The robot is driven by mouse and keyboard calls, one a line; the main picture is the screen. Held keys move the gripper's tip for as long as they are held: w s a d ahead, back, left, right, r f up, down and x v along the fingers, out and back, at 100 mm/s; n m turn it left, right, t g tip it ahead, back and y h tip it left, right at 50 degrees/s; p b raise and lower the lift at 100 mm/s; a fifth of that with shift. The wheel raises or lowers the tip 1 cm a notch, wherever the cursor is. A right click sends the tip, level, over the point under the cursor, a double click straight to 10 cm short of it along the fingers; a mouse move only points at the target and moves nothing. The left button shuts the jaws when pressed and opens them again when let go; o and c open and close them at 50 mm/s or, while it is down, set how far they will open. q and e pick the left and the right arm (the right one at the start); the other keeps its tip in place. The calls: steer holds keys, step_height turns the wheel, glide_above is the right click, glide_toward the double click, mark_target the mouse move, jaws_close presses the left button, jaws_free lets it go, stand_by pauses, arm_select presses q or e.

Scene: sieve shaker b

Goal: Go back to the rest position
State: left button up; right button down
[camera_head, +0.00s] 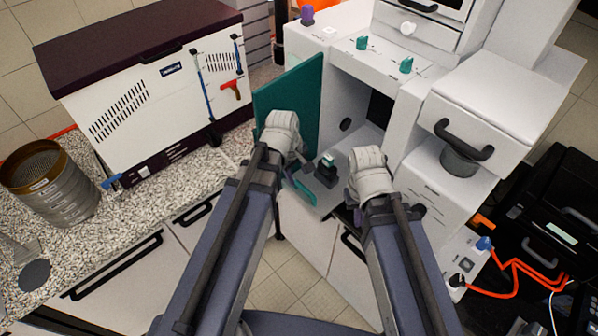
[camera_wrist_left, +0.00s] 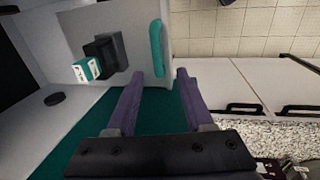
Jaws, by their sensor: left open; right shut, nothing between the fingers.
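My left gripper (camera_wrist_left: 158,76) is open in the left wrist view, with two purple fingers and nothing between them. A teal handle (camera_wrist_left: 157,48) on a light grey panel (camera_wrist_left: 140,20) lies just beyond the fingertips, apart from them. The handle also shows in the head view (camera_head: 304,193), where my left gripper is mostly hidden behind my own arm, near the open teal door (camera_head: 300,95).
A black block with a teal and white top (camera_head: 326,166) stands in the open white machine (camera_head: 350,75). A granite counter (camera_head: 125,225) with a stack of sieves (camera_head: 55,190) and a white cabinet (camera_head: 140,90) is at left. A black case (camera_head: 560,215) and orange cables are at right.

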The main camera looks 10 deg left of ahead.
stand_by(0.5)
arm_select(q)
steer(key=s+d+f+m+g+y+b, duration=0.2)
steer(key=s+d+f+m+b, duration=0.5)
steer(key=s+f+m+b, duration=0.4)
steer(key=f+m+b, duration=0.2)
steer(key=m, duration=0.1)
steer(key=shift+m, duration=0.3)
